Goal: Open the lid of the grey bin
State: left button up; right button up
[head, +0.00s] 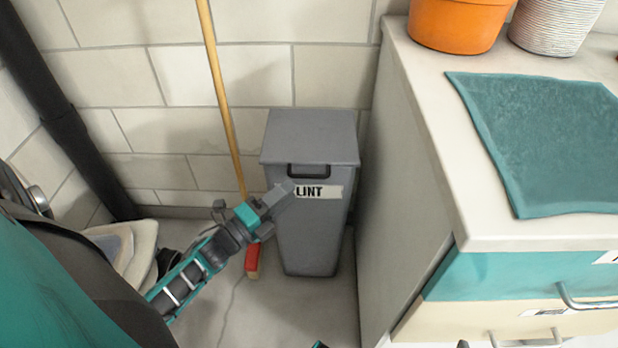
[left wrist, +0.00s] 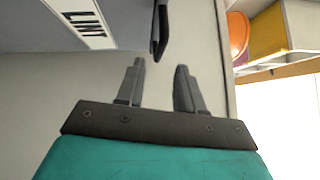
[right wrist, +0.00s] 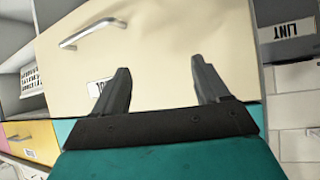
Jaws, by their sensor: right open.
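The grey bin (head: 308,240) stands on the floor against the wall, with a LINT label on its front. Its flat lid (head: 312,138) is closed, with a dark handle (head: 309,170) at the front edge. My left gripper (head: 288,194) is in front of the bin by the label, below the handle. In the left wrist view its fingers (left wrist: 158,72) are apart with nothing between them, and the dark handle (left wrist: 160,30) shows just beyond. My right gripper (right wrist: 160,72) is open and empty, facing a cream drawer front; the bin's label also shows at that view's upper right.
A cabinet (head: 405,180) with drawers stands close to the bin's right. A teal towel (head: 545,135) and an orange pot (head: 455,22) are on top. A broom handle (head: 222,90) leans on the wall at the bin's left, above a red broom head (head: 252,262).

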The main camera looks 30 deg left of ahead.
aim_at(309, 176)
pick_arm(q)
jog(key=b+x, duration=0.1)
jog(key=x, duration=0.6)
jog(key=shift+w, duration=0.35)
jog(key=shift+c, duration=0.3)
grip_shut()
